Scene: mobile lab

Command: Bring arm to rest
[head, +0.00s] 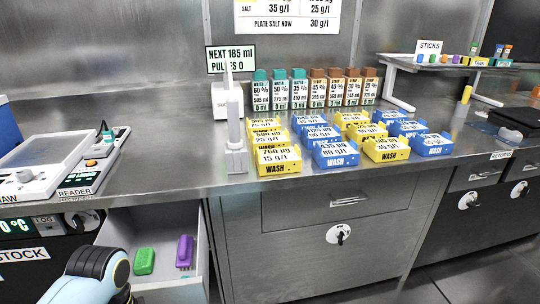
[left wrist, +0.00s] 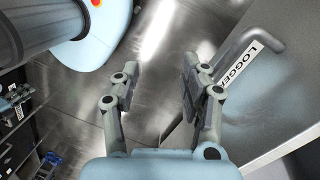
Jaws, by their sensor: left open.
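My left gripper (left wrist: 162,90) shows in the left wrist view with its two fingers well apart and nothing between them. A grey panel with a bent handle (left wrist: 275,38) and a LOGGER label is beside it on the right; I cannot tell the exact gap. In the head view a light blue and black link of my arm (head: 98,272) is at the bottom left, in front of the open drawer (head: 205,245). The left gripper itself is hidden in the head view. My right gripper is in neither view.
In the open drawer lie a green block (head: 145,261) and a purple block (head: 184,251). The steel bench (head: 215,180) carries yellow and blue WASH boxes, a row of labelled bottles (head: 317,88), a white dispenser (head: 235,130) and a reader (head: 85,178). A small shelf (head: 440,66) stands at the right.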

